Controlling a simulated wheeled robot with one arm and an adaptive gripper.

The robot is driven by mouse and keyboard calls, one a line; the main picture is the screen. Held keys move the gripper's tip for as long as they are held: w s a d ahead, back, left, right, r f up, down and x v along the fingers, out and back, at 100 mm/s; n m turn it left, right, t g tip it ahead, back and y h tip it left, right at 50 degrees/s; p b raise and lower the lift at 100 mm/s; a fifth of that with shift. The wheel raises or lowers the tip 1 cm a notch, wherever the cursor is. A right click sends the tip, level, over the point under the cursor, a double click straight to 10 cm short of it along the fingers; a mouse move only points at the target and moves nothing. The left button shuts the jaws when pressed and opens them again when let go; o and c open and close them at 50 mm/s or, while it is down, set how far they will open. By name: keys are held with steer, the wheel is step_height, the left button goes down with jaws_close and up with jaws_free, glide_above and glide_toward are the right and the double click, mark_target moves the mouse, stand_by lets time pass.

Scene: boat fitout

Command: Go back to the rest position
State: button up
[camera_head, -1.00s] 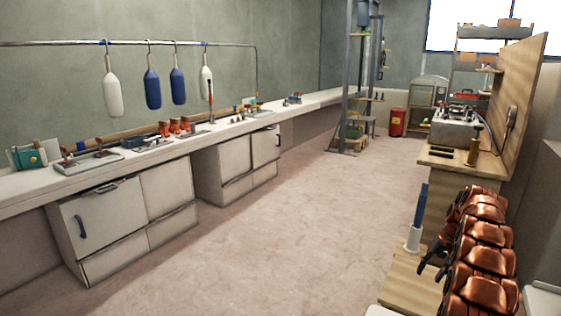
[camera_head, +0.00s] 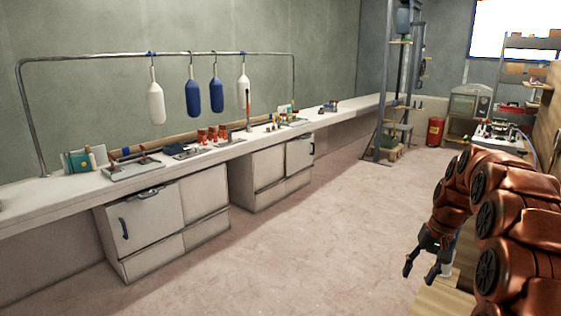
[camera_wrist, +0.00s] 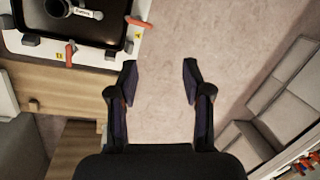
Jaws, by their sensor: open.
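My gripper (camera_head: 424,269) hangs at the right of the head view, below my copper-coloured arm, with its fingers pointing down. In the wrist view my gripper (camera_wrist: 158,68) shows its two dark fingers spread apart. Only bare floor (camera_wrist: 165,40) shows between them, and nothing is held. The gripper is clear of the long white counter across the room.
The white counter (camera_head: 75,202) with cabinets runs along the left wall, under a rail with hanging fenders (camera_head: 193,98). A wooden bench (camera_wrist: 70,150) and a black tray with orange clamps (camera_wrist: 85,22) lie close left of my gripper. The middle floor is clear.

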steer(key=s+a+r+n+g+h+p, duration=0.1)
steer(key=s+a+r+p, duration=0.3)
steer(key=s+a+r, duration=0.3)
steer(key=s+a+r+n+p, duration=0.1)
steer(key=s+a+r+p, duration=0.25)
steer(key=s+a, duration=0.45)
steer(key=s+a+r+n+p, duration=0.1)
steer(key=s+p, duration=0.2)
steer(key=s, duration=0.8)
steer(key=s+r+h+p, duration=0.1)
steer(key=s+r+p, duration=0.1)
steer(key=s, duration=0.9)
steer(key=shift+a+r+n+g+p, duration=0.3)
steer(key=shift+a+n+p, duration=0.1)
steer(key=shift+p, duration=0.45)
